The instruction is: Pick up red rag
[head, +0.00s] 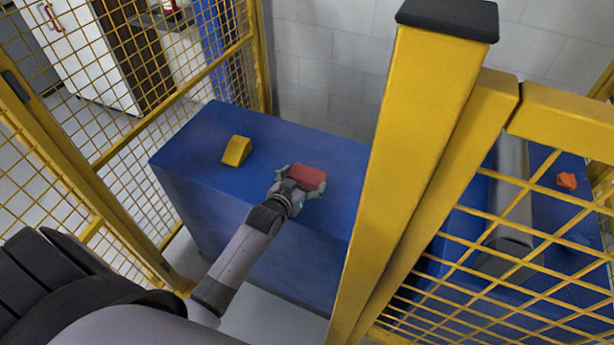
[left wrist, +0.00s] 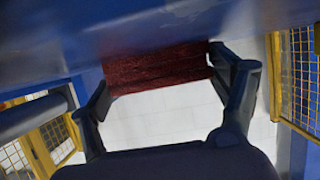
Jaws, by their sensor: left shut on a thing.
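The red rag (head: 308,176) is a small red block-like bundle over the top of the blue cabinet (head: 210,135), in the head view. My left gripper (head: 300,180) is shut on it, with fingers at its sides. In the left wrist view the dark red rag (left wrist: 155,70) spans the gap between the two fingers of my left gripper (left wrist: 158,80). I cannot tell whether the rag still touches the blue surface. My right gripper is not in view.
A yellow wedge-shaped block (head: 236,150) lies on the blue top to the left. A thick yellow post (head: 415,150) and mesh fence stand close on the right. An orange object (head: 567,181) and a grey roller (head: 512,190) are behind the mesh. A grey wall stands behind.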

